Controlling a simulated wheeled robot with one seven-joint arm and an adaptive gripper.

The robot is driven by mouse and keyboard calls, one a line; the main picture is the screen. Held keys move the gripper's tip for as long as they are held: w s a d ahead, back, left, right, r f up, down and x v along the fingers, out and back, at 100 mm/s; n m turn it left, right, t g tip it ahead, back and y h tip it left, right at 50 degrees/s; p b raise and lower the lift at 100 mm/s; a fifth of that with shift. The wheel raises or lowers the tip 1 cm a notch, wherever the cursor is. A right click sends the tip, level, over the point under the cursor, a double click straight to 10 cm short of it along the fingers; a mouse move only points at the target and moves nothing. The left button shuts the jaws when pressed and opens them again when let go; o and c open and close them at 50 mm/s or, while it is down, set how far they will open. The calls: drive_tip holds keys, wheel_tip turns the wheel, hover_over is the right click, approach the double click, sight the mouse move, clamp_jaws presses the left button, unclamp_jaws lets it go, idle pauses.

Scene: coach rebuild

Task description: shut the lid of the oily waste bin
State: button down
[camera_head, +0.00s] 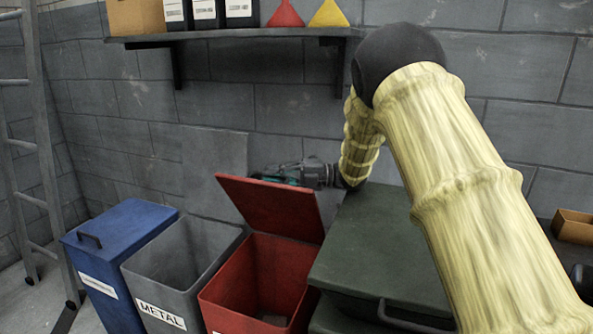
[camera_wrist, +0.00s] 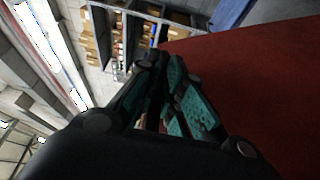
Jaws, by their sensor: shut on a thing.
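A red bin (camera_head: 256,290) stands in the row of bins, its inside open to view. Its label is cut off at the bottom of the head view, so I cannot read whether it names oily waste. Its red lid (camera_head: 268,207) is raised and tilted back over the rear of the bin. My gripper (camera_head: 272,180) is behind the lid near its upper edge. In the wrist view, my gripper (camera_wrist: 165,68) has its teal-padded fingers close together beside the red lid (camera_wrist: 250,90). It is shut on the lid, though the contact itself is partly hidden.
Left of the red bin are an open grey METAL bin (camera_head: 160,270) and a lidded blue bin (camera_head: 115,245). A dark green lidded bin (camera_head: 370,250) stands to the right, under my arm. A loaded shelf (camera_head: 255,33) juts from the wall above. A ladder (camera_head: 42,150) stands left.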

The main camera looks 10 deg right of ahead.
sight(269, 183)
drive_tip(key=shift+s+a+f+n+h+b, duration=0.2)
drive_tip(key=shift+s+a+f+n, duration=0.1)
drive_tip(key=shift+s+a, duration=0.25)
drive_tip(key=shift+s+a+f+n+h+b, duration=0.1)
drive_tip(key=shift+s+a+f+n+b, duration=0.2)
drive_tip(key=shift+s, duration=0.4)
drive_tip(key=c, duration=1.8)
unclamp_jaws()
drive_tip(key=shift+a, duration=0.1)
drive_tip(key=shift+d, duration=0.25)
drive_tip(key=d, duration=0.4)
drive_tip(key=s+d, duration=0.1)
drive_tip(key=d, duration=0.6)
drive_tip(key=shift+s+d, duration=0.25)
drive_tip(key=shift+d, duration=0.1)
drive_tip(key=shift+r, duration=0.15)
